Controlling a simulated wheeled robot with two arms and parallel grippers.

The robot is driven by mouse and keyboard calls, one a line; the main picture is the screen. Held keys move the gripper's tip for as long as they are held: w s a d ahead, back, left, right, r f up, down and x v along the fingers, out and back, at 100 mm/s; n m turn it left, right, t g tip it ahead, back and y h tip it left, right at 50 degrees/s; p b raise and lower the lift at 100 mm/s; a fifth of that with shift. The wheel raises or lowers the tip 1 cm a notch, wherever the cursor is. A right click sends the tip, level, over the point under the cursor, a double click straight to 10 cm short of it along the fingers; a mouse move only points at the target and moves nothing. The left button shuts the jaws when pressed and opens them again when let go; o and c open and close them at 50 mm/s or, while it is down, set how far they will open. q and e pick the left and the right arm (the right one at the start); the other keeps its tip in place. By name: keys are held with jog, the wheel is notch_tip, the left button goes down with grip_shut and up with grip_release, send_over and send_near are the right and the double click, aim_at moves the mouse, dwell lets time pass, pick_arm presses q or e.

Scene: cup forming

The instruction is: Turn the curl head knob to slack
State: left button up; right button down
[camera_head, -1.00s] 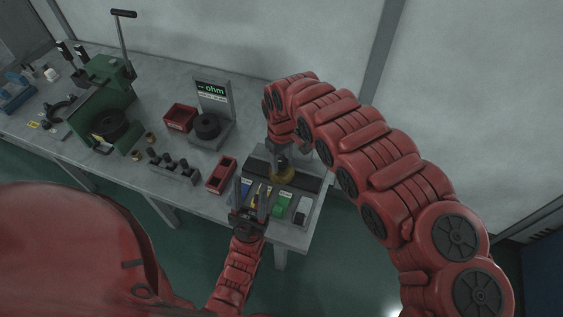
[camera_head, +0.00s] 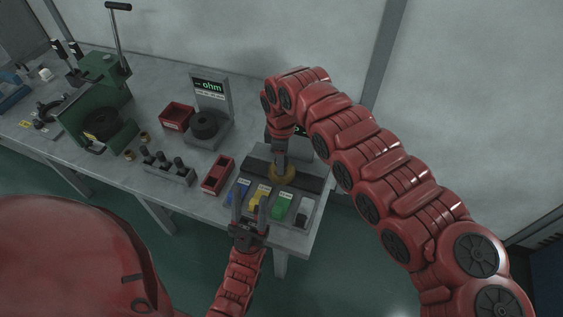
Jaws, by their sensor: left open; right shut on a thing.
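The curl head knob seems to be the brass-coloured round part (camera_head: 284,176) on the dark device at the right end of the bench. My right gripper (camera_head: 280,162) reaches down onto it from above and is shut on it; the fingertips are partly hidden by my wrist. My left gripper (camera_head: 249,216) is open and empty, with its fingers pointing up in front of the device's sloped panel. The panel carries a blue (camera_head: 240,192), a yellow (camera_head: 259,197) and a green (camera_head: 281,206) control. A dark bar (camera_head: 312,184) runs behind them.
A red bin (camera_head: 217,175) and a block with black pegs (camera_head: 167,168) stand left of the device. An ohm meter stand (camera_head: 211,108), another red bin (camera_head: 176,116) and a green press (camera_head: 99,98) stand farther left. The floor in front is clear.

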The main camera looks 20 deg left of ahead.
dwell(0.3)
jog(key=shift+c, duration=1.8)
grip_release()
jog(key=shift+r, duration=0.1)
jog(key=shift+w+r, duration=0.1)
jog(key=shift+r, duration=0.2)
notch_tip(320, 180, up, 17)
jog(key=b, duration=0.1)
jog(key=shift+f, duration=0.2)
